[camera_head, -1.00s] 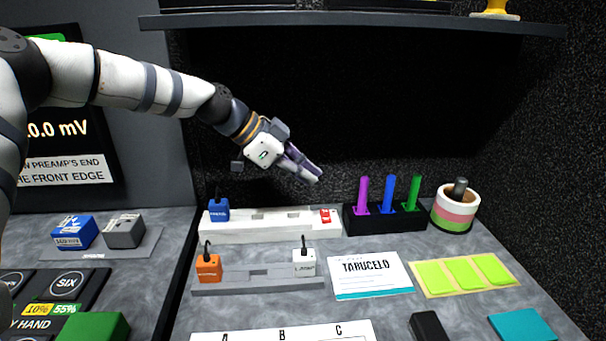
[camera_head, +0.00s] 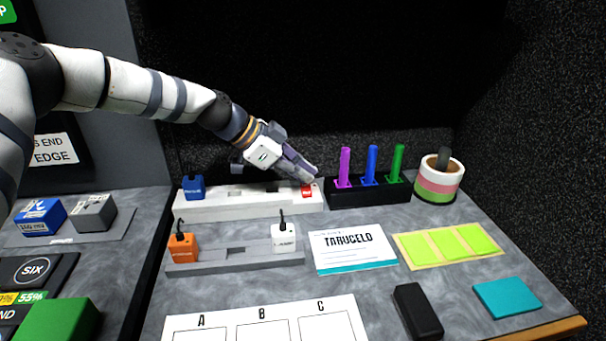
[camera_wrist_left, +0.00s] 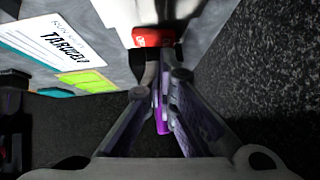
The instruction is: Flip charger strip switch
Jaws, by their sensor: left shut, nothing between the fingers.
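The white charger strip (camera_head: 250,204) lies along the back of the counter with a blue charger (camera_head: 193,187) plugged in at its left end. Its red switch (camera_head: 307,191) is at the right end. My left gripper (camera_head: 314,174) is shut and empty, its fingertips just above and behind the red switch in the head view. In the left wrist view the red switch (camera_wrist_left: 153,37) is just beyond my shut fingertips (camera_wrist_left: 160,60); I cannot tell whether they touch it. My right gripper is not in view.
A black holder (camera_head: 372,196) with purple, blue and green sticks stands right of the strip, close to the gripper. A grey strip (camera_head: 235,261) with orange and white chargers lies in front. Tape rolls (camera_head: 438,180) stand at the back right.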

